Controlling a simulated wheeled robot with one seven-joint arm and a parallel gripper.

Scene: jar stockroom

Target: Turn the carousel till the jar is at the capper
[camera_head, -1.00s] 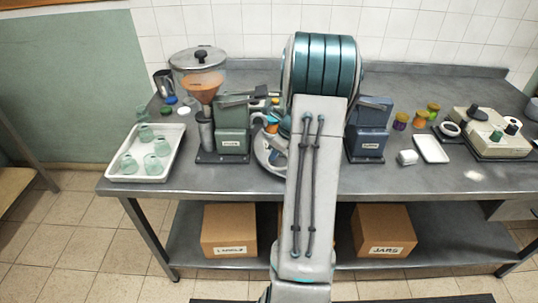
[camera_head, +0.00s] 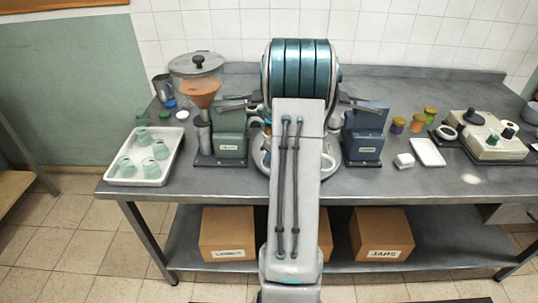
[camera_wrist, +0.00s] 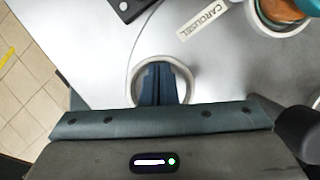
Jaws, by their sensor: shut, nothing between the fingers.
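The carousel (camera_head: 328,165) is a pale round plate on the bench, mostly hidden behind my arm in the head view. In the wrist view a tag reading CAROUSEL (camera_wrist: 202,20) lies by it. My gripper (camera_wrist: 160,85) is shut and empty, its fingers inside or over a white ring (camera_wrist: 132,88); I cannot tell how deep. A round holder with orange and teal contents (camera_wrist: 282,12) is at the wrist view's top right; it may be the jar. The blue machine (camera_head: 363,140), probably the capper, stands right of the carousel. A green machine (camera_head: 230,135) stands left.
A white tray (camera_head: 170,172) of green jars is at the left. A hopper with an orange funnel (camera_head: 201,92) stands behind it. Small coloured jars (camera_head: 398,125), a white dish (camera_head: 428,152) and a beige device (camera_head: 490,140) are at the right. Boxes (camera_head: 382,234) sit below.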

